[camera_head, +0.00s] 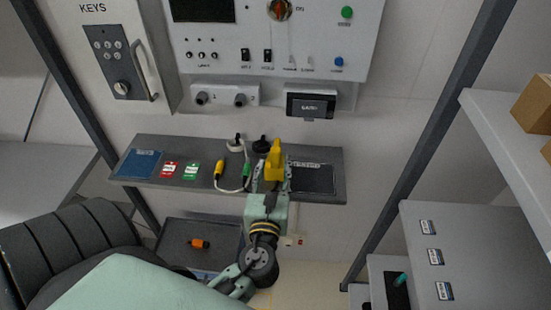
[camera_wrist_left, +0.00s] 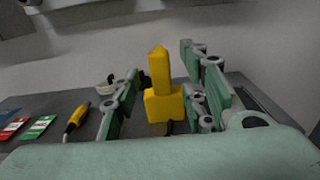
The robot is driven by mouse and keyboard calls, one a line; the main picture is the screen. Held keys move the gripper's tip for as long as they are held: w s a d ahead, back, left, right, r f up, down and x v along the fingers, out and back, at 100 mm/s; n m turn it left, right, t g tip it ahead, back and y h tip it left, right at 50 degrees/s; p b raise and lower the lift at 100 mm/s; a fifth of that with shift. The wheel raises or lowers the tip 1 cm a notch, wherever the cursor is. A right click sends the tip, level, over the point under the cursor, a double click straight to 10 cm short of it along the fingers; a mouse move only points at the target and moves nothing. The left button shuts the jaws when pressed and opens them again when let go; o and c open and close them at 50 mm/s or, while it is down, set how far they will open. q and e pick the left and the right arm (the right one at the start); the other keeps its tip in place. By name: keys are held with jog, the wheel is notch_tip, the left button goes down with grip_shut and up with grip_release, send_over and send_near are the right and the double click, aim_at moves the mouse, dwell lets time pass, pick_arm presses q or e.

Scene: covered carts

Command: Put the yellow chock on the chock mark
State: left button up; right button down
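The yellow chock (camera_head: 275,164) is at the right half of the grey shelf, with a block-like base and a narrower upright part. My left gripper (camera_head: 272,178) reaches in from the front, its fingers on both sides of the chock. In the left wrist view the chock (camera_wrist_left: 163,104) stands upright between the spread fingers. A gap shows on its left side; its right side looks close to the other finger. A black mat with pale lettering (camera_head: 313,180) lies just right of the gripper; part of its lettering is hidden. My right gripper is not in view.
Left along the shelf (camera_head: 221,188) are a blue card (camera_head: 140,163), red tag (camera_head: 169,169), green tag (camera_head: 191,171) and a yellow-tipped cable plug (camera_head: 218,170). A green plug stands close left of the gripper. A control panel (camera_head: 225,49) rises behind.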

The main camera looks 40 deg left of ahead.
pick_arm(q)
jog(key=b+v, duration=0.1)
jog(key=v, duration=0.5)
